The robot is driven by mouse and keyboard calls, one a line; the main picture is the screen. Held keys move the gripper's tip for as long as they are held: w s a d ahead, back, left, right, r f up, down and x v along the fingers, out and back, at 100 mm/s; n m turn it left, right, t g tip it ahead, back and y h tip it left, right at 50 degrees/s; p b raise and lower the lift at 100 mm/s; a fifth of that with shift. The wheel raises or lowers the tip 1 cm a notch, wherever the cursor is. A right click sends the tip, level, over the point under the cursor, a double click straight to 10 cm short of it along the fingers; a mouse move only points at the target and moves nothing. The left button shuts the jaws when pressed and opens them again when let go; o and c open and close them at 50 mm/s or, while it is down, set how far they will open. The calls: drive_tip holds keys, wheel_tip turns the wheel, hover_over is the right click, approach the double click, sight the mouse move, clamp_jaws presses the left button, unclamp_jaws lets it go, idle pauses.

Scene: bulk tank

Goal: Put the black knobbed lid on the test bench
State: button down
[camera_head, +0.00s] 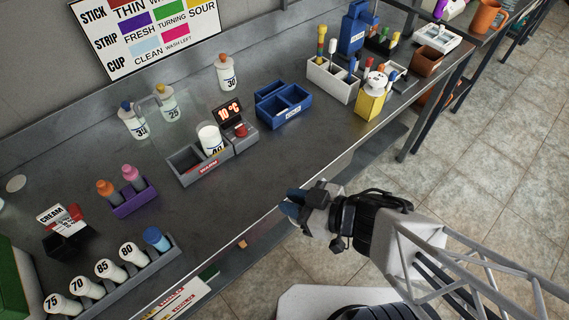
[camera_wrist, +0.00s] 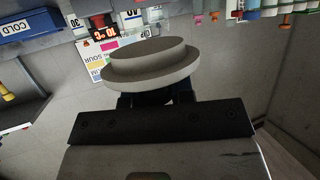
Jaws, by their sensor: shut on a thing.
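My gripper (camera_head: 289,207) is at the front edge of the grey metal test bench (camera_head: 255,178) in the head view, near the middle of the picture. In the wrist view my gripper (camera_wrist: 157,98) is shut on a round, stepped lid (camera_wrist: 150,62). The lid looks grey there rather than black. It has a wide disc and a narrower raised part. In the head view I cannot make out the lid apart from the dark fingers. The fingertips are partly hidden behind the lid in the wrist view.
A grey WARM holder (camera_head: 205,168) with a white bottle and a 10 °C display (camera_head: 229,112) stand on the bench. A blue divided box (camera_head: 283,104), purple rack (camera_head: 134,198) and yellow container (camera_head: 371,98) stand around. The bench front between them is clear.

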drive_tip(key=shift+s+d+f, duration=0.5)
drive_tip(key=shift+f, duration=0.15)
drive_tip(key=shift+s+d+f, duration=0.45)
drive_tip(key=shift+f, duration=0.15)
drive_tip(key=shift+w+a, duration=0.2)
hover_over(267, 182)
drive_tip(key=shift+f, duration=0.75)
idle(1.2)
drive_tip(key=shift+f, duration=0.1)
drive_tip(key=shift+f, duration=1.65)
drive_tip(key=shift+f, duration=0.15)
drive_tip(key=c, duration=1)
unclamp_jaws()
